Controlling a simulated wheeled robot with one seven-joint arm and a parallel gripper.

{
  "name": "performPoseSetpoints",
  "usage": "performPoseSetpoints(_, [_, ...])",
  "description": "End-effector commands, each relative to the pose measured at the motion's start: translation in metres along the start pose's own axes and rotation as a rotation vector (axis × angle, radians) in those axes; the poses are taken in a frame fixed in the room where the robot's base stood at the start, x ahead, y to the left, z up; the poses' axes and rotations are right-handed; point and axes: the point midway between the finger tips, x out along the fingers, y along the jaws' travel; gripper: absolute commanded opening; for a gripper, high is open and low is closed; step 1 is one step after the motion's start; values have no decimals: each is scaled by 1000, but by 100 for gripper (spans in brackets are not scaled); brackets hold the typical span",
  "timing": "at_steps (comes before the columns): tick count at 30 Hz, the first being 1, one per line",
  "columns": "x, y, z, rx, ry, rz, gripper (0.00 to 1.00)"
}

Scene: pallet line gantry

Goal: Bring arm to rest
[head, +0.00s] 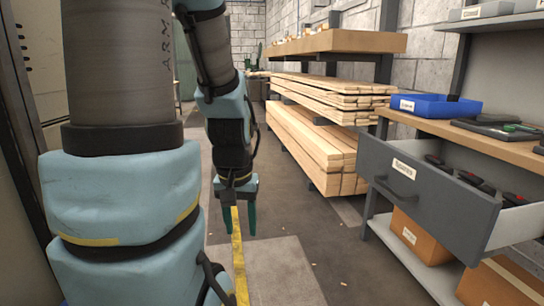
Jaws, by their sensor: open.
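My arm fills the left half of the head view, with its upper part close to the camera. My gripper (238,218) hangs at the end of the arm, pointing down. Its two dark green fingers are apart, with a yellow floor line showing behind and between them. The gripper is open and nothing shows between its fingers. It is over the aisle floor, apart from the shelves and the bench.
A grey drawer (425,198) stands pulled out from the workbench (462,138) at right, with tools inside. A blue bin (436,106) sits on the bench. Cardboard boxes (418,236) are below. Stacked planks (310,148) line the rack. The aisle floor (290,260) is mostly clear.

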Motion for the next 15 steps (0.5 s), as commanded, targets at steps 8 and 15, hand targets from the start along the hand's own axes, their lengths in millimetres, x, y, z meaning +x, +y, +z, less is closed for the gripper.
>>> performPoseSetpoints(8, [-78,1,-11,0,1,0,49])
performPoseSetpoints(15, [-153,1,-22,0,2,0,49])
